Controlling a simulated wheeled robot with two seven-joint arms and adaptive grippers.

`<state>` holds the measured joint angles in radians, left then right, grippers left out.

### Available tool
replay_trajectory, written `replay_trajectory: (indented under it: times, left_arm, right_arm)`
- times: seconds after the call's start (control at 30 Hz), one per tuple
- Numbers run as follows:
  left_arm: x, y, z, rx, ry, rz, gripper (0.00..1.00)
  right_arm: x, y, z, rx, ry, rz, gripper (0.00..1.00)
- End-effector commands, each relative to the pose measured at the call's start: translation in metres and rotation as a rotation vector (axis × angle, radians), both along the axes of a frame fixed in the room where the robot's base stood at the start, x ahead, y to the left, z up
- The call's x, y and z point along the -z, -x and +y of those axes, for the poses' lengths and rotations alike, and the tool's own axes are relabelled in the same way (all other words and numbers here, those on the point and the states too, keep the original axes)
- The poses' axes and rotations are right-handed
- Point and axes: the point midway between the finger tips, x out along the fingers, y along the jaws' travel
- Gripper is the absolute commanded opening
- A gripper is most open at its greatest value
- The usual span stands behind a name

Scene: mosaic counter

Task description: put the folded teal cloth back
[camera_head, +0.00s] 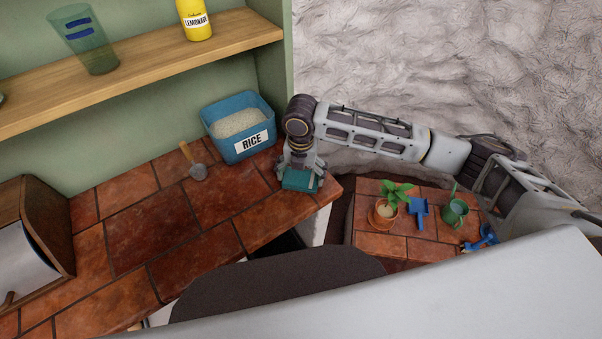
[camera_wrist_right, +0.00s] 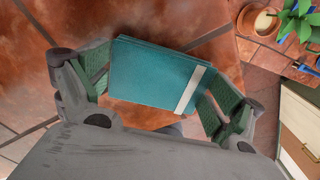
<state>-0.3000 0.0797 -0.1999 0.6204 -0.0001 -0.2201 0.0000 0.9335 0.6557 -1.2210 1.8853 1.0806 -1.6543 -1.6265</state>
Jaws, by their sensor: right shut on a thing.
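The folded teal cloth (camera_head: 298,181) is at the right end of the tiled counter (camera_head: 200,245), just in front of the rice bin. It also shows in the right wrist view (camera_wrist_right: 155,80), with a pale stripe near one end. My right gripper (camera_head: 301,174) points down over the cloth and is shut on it, one finger pad at each end. I cannot tell whether the cloth touches the counter or is slightly above it. My left gripper is not in view.
A blue rice bin (camera_head: 228,148) and a scoop (camera_head: 197,168) stand on the counter. A wooden shelf (camera_head: 130,83) above holds a green glass (camera_head: 88,45) and a lemonade bottle (camera_head: 194,18). A lower tiled surface (camera_head: 375,243) at right holds a potted plant (camera_head: 384,212) and a green can (camera_head: 455,211).

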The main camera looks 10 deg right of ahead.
Motion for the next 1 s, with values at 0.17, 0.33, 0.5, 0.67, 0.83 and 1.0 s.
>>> replay_trajectory:
  times: [0.17,0.33,0.5,0.67,0.83,1.0]
  left_arm:
    - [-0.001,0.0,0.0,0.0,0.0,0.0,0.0]
    - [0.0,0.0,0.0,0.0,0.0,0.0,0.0]
    - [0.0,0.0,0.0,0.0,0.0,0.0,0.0]
    - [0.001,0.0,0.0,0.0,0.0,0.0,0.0]
    - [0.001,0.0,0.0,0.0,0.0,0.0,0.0]
    - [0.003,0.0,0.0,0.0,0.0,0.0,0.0]
  right_arm:
    - [0.001,0.0,0.0,0.0,0.0,0.0,1.0]
    - [0.001,0.0,0.0,0.0,0.0,0.0,1.0]
    - [0.001,0.0,0.0,0.0,0.0,0.0,1.0]
    - [-0.005,0.0,0.0,0.0,0.0,-0.001,1.0]
    - [-0.02,-0.001,0.0,-0.001,-0.001,-0.003,1.0]
    - [-0.042,-0.001,0.0,0.0,-0.001,-0.003,1.0]
